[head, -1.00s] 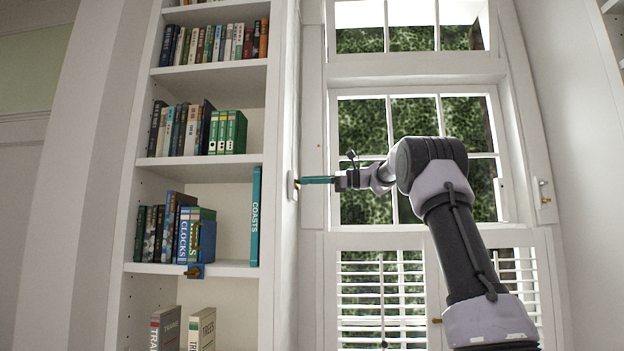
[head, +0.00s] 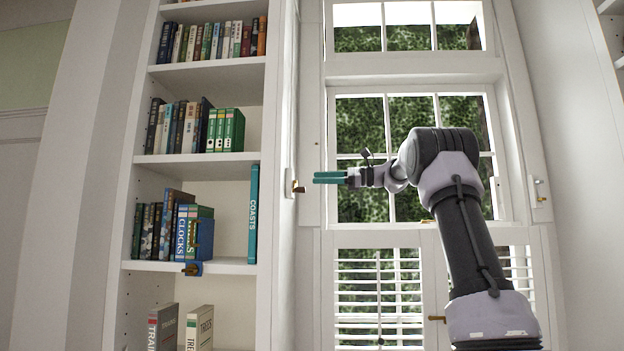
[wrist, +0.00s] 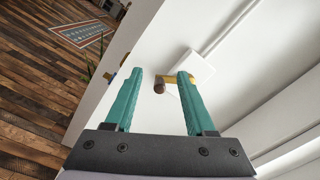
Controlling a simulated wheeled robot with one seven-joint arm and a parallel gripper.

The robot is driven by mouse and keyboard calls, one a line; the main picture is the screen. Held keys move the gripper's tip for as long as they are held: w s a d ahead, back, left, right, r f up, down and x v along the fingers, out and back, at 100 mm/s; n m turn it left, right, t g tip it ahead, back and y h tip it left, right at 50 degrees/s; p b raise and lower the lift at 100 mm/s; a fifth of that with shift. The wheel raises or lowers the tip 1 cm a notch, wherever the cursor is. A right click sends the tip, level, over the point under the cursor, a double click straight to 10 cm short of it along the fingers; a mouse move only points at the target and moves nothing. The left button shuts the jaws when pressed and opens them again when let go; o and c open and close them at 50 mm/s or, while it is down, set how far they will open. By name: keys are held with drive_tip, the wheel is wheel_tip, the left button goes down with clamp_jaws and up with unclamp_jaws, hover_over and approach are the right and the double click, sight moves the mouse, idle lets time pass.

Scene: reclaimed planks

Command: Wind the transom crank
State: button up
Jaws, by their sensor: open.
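The transom crank is a brass arm with a brown knob (wrist: 160,87) on a white square plate (wrist: 196,66) in the wrist view. In the head view the crank (head: 298,187) sticks out from the side of the bookcase, left of the window. My gripper (head: 318,178) has teal fingers and is open and empty, a short gap to the right of the crank. In the wrist view my gripper (wrist: 158,88) has a finger on either side, with the knob showing between them near the right fingertip. I cannot tell whether that finger touches the crank.
The bookcase (head: 205,168) with several books stands left of the crank. The transom window (head: 410,38) is above the main window, with white shutters (head: 380,290) below. A patterned rug (wrist: 82,32) lies on the plank floor.

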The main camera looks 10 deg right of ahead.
drive_tip(key=v, duration=0.7)
drive_tip(key=shift+s, duration=0.3)
drive_tip(key=shift+a+r, duration=0.1)
drive_tip(key=shift+a, duration=0.05)
